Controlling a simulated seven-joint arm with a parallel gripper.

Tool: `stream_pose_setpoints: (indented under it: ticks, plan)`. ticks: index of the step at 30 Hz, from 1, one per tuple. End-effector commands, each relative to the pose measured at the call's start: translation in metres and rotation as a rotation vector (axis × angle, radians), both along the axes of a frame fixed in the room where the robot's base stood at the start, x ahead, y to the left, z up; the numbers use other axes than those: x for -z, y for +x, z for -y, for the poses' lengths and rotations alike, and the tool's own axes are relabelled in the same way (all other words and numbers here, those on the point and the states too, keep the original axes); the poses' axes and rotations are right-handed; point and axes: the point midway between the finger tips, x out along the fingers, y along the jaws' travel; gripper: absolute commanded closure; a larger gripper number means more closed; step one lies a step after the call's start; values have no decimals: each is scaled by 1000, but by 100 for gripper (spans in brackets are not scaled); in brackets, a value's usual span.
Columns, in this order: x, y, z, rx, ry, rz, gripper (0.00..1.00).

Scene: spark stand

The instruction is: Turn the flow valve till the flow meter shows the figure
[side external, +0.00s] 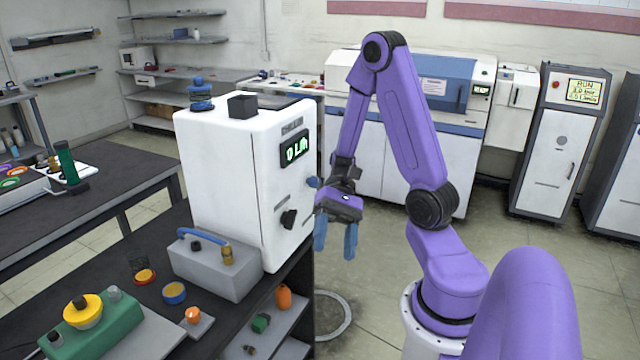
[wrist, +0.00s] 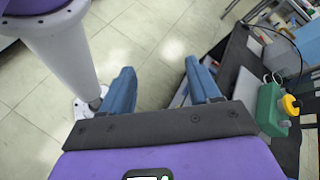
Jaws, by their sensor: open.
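The white cabinet (side external: 222,175) stands on the dark bench and carries the flow meter (side external: 295,148), a small display with green characters that look like "0 L/h" or similar. A dark knob (side external: 288,219) sits low on the same face, and a blue knob (side external: 313,182) sits higher near its right edge. I cannot tell for sure which one is the flow valve. My gripper (side external: 336,242) hangs fingers down in free air, right of the cabinet's face and apart from both knobs. Its blue fingers are spread and empty, as the wrist view (wrist: 160,95) also shows. The wrist view shows neither knob.
A grey box (side external: 215,268) with a blue hose handle stands on the bench before the cabinet. A green device with a yellow knob (side external: 83,310) sits at the front left. A cabinet screen (side external: 583,91) reads "RUN" with smaller figures. Open floor lies below my gripper.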

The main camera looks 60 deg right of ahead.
Motion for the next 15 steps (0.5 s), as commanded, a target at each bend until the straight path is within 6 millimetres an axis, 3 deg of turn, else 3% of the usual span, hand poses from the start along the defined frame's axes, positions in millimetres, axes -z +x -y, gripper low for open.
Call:
stream_pose_setpoints:
  ticks: [8, 15]
  plan:
    - [5, 39, 56, 547, 220, -65, 38]
    - [13, 56, 129, 1029, 400, -46, 38]
